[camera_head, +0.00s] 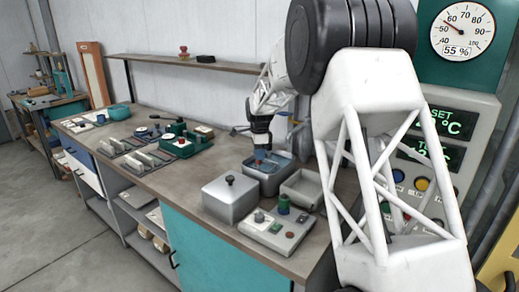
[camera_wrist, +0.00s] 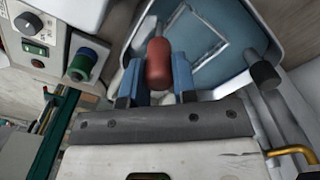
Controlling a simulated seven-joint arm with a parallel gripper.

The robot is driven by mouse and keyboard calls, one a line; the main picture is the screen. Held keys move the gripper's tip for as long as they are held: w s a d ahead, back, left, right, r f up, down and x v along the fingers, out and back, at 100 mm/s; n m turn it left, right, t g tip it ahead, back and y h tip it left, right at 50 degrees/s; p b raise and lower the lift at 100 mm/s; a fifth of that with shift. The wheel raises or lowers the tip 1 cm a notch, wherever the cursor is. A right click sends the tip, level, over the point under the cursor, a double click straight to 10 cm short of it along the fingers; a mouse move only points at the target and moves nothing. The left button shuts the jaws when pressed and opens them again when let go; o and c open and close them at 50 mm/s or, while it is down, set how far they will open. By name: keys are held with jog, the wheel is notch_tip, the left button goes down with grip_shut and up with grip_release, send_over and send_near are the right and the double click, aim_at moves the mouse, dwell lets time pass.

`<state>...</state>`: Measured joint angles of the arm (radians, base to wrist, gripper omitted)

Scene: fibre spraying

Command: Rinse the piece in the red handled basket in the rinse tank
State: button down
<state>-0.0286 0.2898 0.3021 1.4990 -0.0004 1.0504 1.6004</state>
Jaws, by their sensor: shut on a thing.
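My gripper (camera_head: 261,155) is low over the open blue-grey tank (camera_head: 266,186) on the bench, which I take for the rinse tank. In the wrist view its blue fingers (camera_wrist: 157,82) are shut on the red handle (camera_wrist: 159,55) of the basket. A pale rectangular frame, apparently part of the basket, shows inside the tank (camera_wrist: 245,75) beyond the handle. The piece cannot be made out. How deep the basket sits in the tank cannot be told.
Green and grey fixtures (camera_head: 180,145) stand farther left. A wall shelf (camera_head: 190,64) runs behind.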

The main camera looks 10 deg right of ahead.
jog(key=shift+f, duration=1.1)
jog(key=shift+r, duration=0.15)
jog(key=shift+r, duration=0.9)
jog(key=shift+f, duration=1.05)
jog(key=shift+r, duration=0.1)
jog(key=shift+r, duration=1)
jog(key=shift+f, duration=0.15)
